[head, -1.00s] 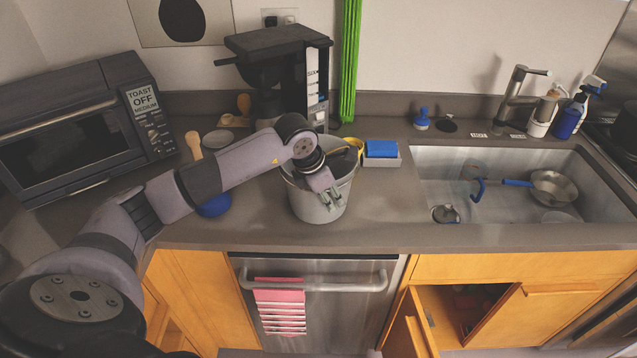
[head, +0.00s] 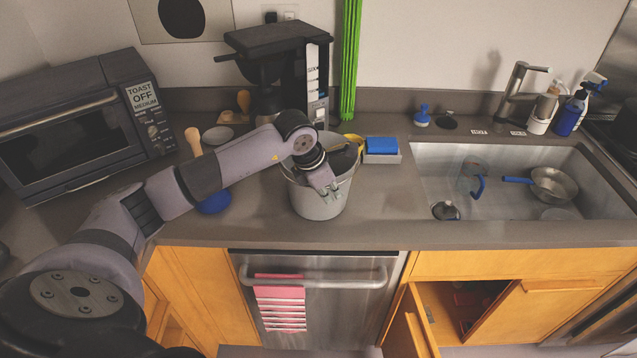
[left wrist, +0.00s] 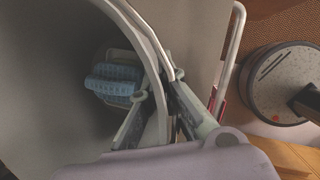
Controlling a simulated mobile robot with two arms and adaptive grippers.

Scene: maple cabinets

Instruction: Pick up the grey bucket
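The grey bucket (head: 318,205) stands upright on the counter, left of the sink. My left gripper (head: 331,190) reaches over it from the left, at its front rim. In the left wrist view the two fingers (left wrist: 158,108) straddle the bucket wall (left wrist: 152,40), one inside and one outside, and look closed against it. A blue ribbed item (left wrist: 115,85) shows inside the bucket. My forearm and wrist hide part of the bucket's opening in the head view. My right gripper is not in view.
A blue sponge in a holder (head: 382,150) is right of the bucket, and a coffee maker (head: 290,70) stands behind. The sink (head: 500,205) lies right. A cabinet door (head: 410,325) below stands open.

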